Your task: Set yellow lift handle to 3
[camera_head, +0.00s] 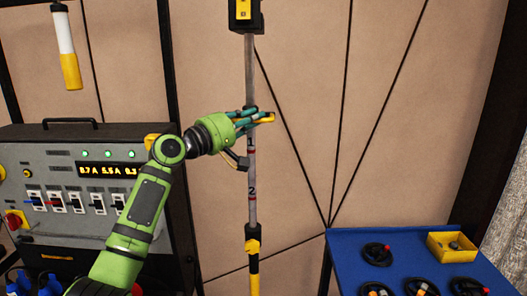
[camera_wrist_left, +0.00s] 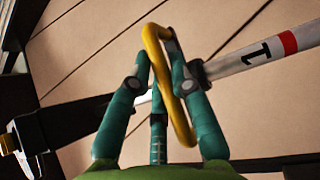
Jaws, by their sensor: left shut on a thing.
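The yellow lift handle (camera_head: 267,118) sits on a vertical grey pole (camera_head: 249,75) just above the mark 1. The mark 2 is lower on the pole. My left gripper (camera_head: 258,117) is shut on the handle at the pole. In the left wrist view, the handle is a yellow loop (camera_wrist_left: 184,110) between the teal fingers of my left gripper (camera_wrist_left: 168,75). The pole (camera_wrist_left: 230,62) runs behind it, with the mark 1 and a red band to the right. No mark 3 is readable. My right gripper is not in view.
A grey control panel (camera_head: 70,160) with switches stands left. A blue table (camera_head: 345,250) with coiled cables and a yellow bin (camera_head: 452,247) stands right.

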